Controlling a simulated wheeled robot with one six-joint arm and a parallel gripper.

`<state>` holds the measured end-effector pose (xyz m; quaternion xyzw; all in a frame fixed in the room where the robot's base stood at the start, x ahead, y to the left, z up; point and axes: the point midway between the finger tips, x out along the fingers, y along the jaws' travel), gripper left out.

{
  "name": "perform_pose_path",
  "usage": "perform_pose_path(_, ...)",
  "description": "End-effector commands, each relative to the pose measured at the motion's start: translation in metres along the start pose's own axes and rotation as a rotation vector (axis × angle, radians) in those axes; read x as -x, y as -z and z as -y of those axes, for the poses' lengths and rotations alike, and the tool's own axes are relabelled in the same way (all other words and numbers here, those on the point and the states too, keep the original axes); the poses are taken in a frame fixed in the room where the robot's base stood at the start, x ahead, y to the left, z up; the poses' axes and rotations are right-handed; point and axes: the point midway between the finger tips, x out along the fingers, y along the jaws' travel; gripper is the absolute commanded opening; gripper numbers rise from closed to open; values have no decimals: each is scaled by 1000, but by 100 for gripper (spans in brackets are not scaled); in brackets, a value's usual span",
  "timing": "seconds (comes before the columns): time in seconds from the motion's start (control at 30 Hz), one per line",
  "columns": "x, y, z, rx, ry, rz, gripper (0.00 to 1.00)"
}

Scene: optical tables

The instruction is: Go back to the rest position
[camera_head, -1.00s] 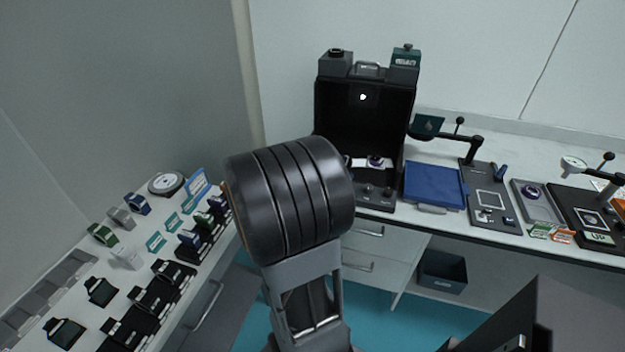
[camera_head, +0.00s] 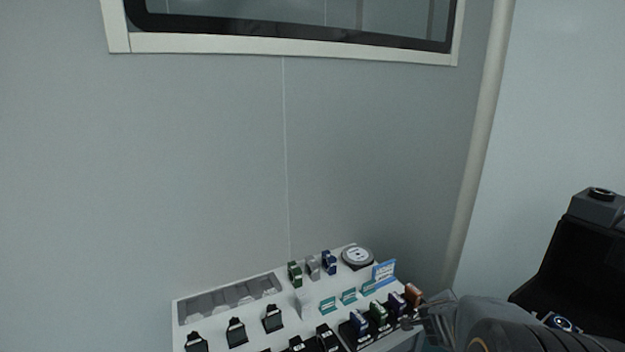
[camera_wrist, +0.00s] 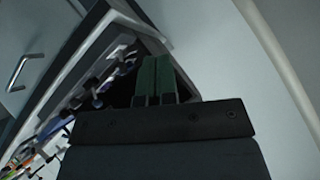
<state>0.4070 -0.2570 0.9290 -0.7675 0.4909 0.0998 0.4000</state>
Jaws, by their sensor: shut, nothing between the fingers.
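My gripper (camera_wrist: 156,80) shows in the wrist view with its two greenish fingers side by side, shut and empty. In the head view my gripper (camera_head: 412,322) is at the lower right, in front of the right end of the side table. My dark arm fills the bottom right corner. The arm's pose below the picture edge is hidden.
A wall with a window is behind.

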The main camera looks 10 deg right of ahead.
Motion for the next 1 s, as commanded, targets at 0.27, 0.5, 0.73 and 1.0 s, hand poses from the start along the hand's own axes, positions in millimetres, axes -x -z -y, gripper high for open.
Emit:
perform_pose_path(0.27, 119, -106, 44, 560, 297, 665, 0)
perform_pose_path(0.5, 223, -110, 0, 1143, 250, 926, 0)
perform_pose_path(0.73, 271, -94, 10, 1363, 341, 842, 0)
perform_pose_path(1.0, 280, -97, 14, 1382, 376, 835, 0)
